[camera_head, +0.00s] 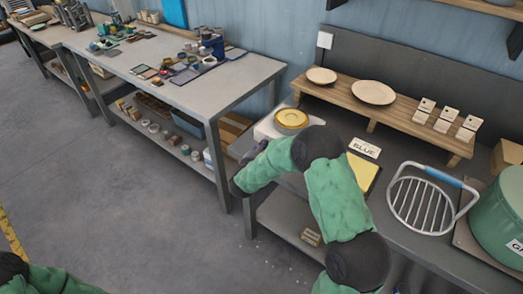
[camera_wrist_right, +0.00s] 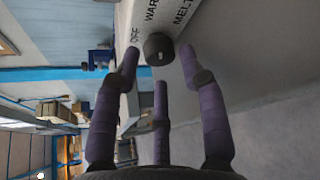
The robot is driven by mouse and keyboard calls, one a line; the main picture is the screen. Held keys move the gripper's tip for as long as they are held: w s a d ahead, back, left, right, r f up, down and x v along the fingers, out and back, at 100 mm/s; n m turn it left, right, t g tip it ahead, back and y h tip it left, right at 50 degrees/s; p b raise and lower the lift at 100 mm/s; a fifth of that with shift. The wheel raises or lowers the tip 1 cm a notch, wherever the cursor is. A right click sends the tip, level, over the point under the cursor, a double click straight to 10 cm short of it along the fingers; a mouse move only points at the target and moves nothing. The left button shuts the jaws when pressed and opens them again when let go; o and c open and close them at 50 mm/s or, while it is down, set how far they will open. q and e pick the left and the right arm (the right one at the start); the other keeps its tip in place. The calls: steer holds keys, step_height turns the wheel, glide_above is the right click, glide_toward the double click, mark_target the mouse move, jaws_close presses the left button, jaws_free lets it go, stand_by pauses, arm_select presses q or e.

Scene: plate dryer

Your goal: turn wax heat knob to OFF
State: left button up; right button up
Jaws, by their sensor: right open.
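The wax heat knob (camera_wrist_right: 158,48) is a small dark round knob on the white front of the wax heater (camera_wrist_right: 138,15). Printed words OFF, WARM and MELT stand around it; I cannot tell which one it points at. My right gripper (camera_wrist_right: 158,70) is open, with its purple fingers spread around the knob's position and nothing between them; contact is not clear. In the head view the white heater (camera_head: 267,130) holds a yellow round pot (camera_head: 291,118). My right gripper (camera_head: 240,182) is at its front, and my arm hides the knob there. My left gripper is out of view.
A wooden shelf (camera_head: 345,92) with plates stands behind the heater. A cluttered bench (camera_head: 140,60) stands left. The floor between is clear.

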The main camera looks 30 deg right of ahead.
steer(key=shift+x, duration=0.9)
steer(key=c, duration=0.8)
